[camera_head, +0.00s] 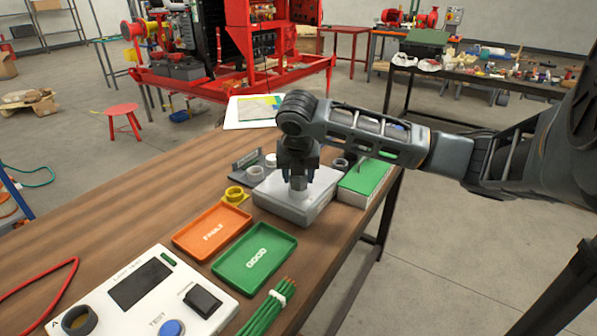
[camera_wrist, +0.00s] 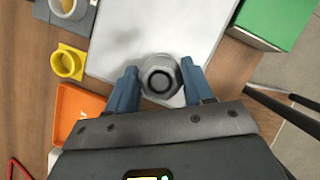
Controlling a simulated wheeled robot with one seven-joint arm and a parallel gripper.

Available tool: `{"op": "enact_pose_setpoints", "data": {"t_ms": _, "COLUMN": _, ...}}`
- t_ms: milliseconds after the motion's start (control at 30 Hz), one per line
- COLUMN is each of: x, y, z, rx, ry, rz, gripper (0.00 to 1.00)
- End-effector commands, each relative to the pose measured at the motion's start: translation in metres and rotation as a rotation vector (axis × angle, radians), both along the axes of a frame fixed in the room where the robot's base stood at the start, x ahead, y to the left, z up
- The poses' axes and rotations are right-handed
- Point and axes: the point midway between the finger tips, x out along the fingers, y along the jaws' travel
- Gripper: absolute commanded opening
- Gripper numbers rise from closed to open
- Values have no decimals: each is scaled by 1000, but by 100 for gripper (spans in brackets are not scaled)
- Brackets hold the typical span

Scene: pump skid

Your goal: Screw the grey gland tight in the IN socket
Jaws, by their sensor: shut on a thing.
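My gripper (camera_head: 298,178) points down over the pale grey box (camera_head: 268,197) on the wooden table. In the wrist view its two blue fingers stand on either side of the grey gland (camera_wrist: 160,76), shut on it. The box also shows in the wrist view (camera_wrist: 112,40), under the gland. The IN socket and any IN label are hidden. I cannot tell how deep the gland sits or whether it touches the box.
A yellow holder (camera_head: 235,195), grey holders, an orange FAULS tray (camera_head: 211,230) and a green GOOD tray (camera_head: 255,257) stand left and in front. A green-topped box (camera_head: 368,178) is close on the right. A white tester (camera_head: 146,293) and green cables (camera_head: 268,309) lie nearer.

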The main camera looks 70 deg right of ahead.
Motion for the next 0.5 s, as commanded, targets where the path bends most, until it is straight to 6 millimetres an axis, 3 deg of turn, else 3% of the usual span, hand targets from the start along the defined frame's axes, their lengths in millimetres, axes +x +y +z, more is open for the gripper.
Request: {"op": "enact_pose_setpoints", "data": {"t_ms": 500, "x": 0, "y": 0, "z": 1, "rx": 1, "ry": 3, "rz": -349, "gripper": 22}}
